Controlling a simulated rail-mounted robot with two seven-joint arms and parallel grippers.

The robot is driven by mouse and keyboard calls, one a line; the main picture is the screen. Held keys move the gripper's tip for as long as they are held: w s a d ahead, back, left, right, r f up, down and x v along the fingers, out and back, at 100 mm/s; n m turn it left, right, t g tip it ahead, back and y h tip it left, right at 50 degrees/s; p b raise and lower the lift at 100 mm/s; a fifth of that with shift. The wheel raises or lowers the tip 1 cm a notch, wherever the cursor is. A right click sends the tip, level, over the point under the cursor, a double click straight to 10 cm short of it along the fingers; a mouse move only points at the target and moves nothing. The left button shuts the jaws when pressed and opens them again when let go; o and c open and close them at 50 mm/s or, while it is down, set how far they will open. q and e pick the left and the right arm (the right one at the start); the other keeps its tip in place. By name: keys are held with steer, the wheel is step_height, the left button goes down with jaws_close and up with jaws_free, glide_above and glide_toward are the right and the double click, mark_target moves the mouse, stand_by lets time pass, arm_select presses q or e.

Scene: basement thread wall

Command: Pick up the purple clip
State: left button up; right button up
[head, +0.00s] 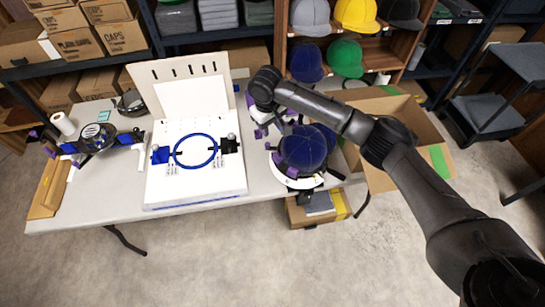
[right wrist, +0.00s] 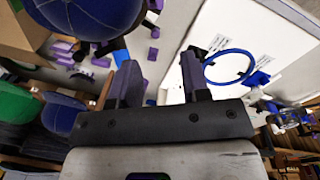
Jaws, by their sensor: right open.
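Several small purple clips lie on the table, and I cannot tell which one the task means. In the right wrist view one purple clip (right wrist: 153,53) lies on the pale tabletop beyond the fingertips, and another purple clip (right wrist: 102,62) lies to its left. My right gripper (right wrist: 160,68) is open, with nothing between its two dark fingers. In the head view my right arm reaches in from the right, and its wrist hangs over the table beside the blue cap (head: 303,147). Purple pieces (head: 278,160) show there at the cap's left. My left gripper is not in view.
A white board with a blue embroidery hoop (head: 195,150) stands left of my right wrist. The blue cap sits on a stand close by. An open cardboard box (head: 420,125) is at the right. Shelves with caps (head: 346,58) rise behind.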

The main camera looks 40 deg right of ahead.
steer(key=b, duration=0.1)
glide_above(274, 152)
steer(key=f, duration=0.8)
steer(key=shift+w+a+f, duration=0.1)
steer(key=shift+w+a, duration=0.1)
steer(key=shift+a, duration=0.1)
steer(key=f, duration=0.1)
steer(key=f+b, duration=0.1)
steer(key=f, duration=0.1)
steer(key=shift+s+d+f, duration=0.1)
steer(key=shift+s+f, duration=0.2)
steer(key=shift+f, duration=0.1)
steer(key=shift+d+f+b, duration=0.1)
steer(key=shift+f+b, duration=0.2)
steer(key=shift+f, duration=0.4)
steer(key=shift+c, duration=0.3)
jaws_close()
